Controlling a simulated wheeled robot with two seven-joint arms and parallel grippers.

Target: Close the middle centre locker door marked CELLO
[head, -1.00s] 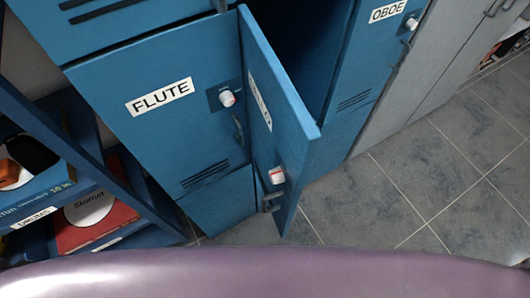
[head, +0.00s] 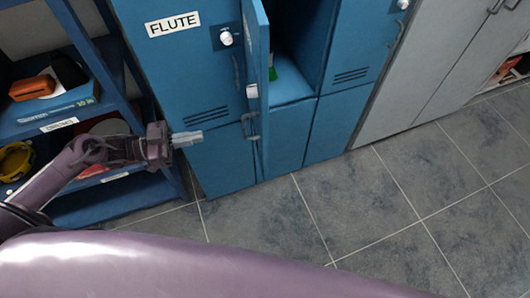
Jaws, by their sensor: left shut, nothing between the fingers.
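The blue CELLO locker door (head: 259,80) stands open, seen almost edge-on, swung out toward me in front of the FLUTE door's right side. Its label faces away from my line of sight and cannot be read now. The door has a white lock knob (head: 252,91) and a handle (head: 250,126) near its free edge. The open compartment (head: 292,88) shows to its right, with a small green thing inside. My left gripper (head: 201,136) is shut and empty, pointing right, to the left of the door and apart from its handle. My right gripper is not in view.
The closed FLUTE door (head: 180,60) is left of the open door. A blue shelf unit (head: 110,65) with boxes stands at the left, close to my left arm. Grey cabinets (head: 440,70) stand at the right. The tiled floor (head: 370,205) in front is clear.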

